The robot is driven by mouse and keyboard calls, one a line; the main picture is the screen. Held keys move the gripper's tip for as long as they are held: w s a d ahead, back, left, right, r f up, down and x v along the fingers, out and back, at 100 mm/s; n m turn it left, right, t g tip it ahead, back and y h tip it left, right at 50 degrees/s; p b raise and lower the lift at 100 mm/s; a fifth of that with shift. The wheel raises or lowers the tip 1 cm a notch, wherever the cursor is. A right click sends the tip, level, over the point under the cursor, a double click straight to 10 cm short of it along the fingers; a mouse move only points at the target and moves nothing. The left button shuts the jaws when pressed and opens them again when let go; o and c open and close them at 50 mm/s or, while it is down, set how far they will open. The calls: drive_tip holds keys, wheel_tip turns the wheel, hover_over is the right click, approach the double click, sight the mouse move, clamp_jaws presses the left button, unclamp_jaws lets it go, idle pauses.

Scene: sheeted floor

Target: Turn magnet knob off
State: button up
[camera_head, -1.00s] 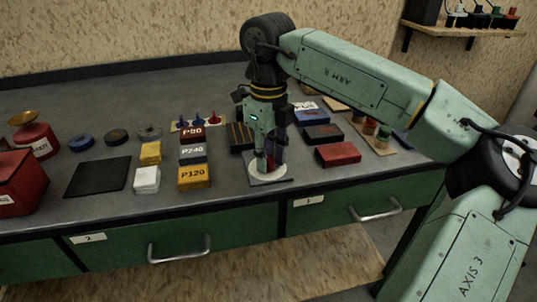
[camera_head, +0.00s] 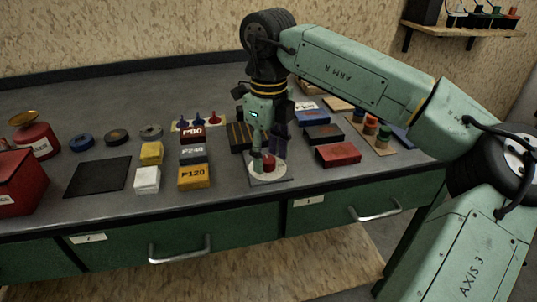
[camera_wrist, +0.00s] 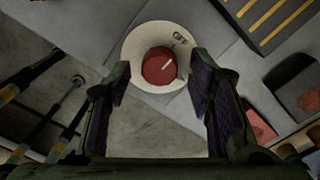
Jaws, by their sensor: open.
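The red magnet knob (camera_head: 269,163) stands on a round pale dial plate (camera_head: 262,177) at the bench's front middle. My gripper (camera_head: 270,153) points down just above the knob. In the wrist view its two dark fingers (camera_wrist: 160,80) are spread, to the left and right of the knob, with visible gaps. The gripper is open and holds nothing.
Yellow, grey and red grit-labelled blocks (camera_head: 194,177) stand left of the dial. A red box (camera_head: 338,154) and dark boxes lie to the right. A black-striped block (camera_head: 240,137) is close behind left. Drawers (camera_head: 180,245) with handles are below the front edge.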

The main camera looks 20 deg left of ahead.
sight(268, 160)
wheel_tip(268, 160, up, 12)
drive_tip(key=shift+f, duration=0.25)
drive_tip(key=shift+f, duration=0.1)
idle(0.4)
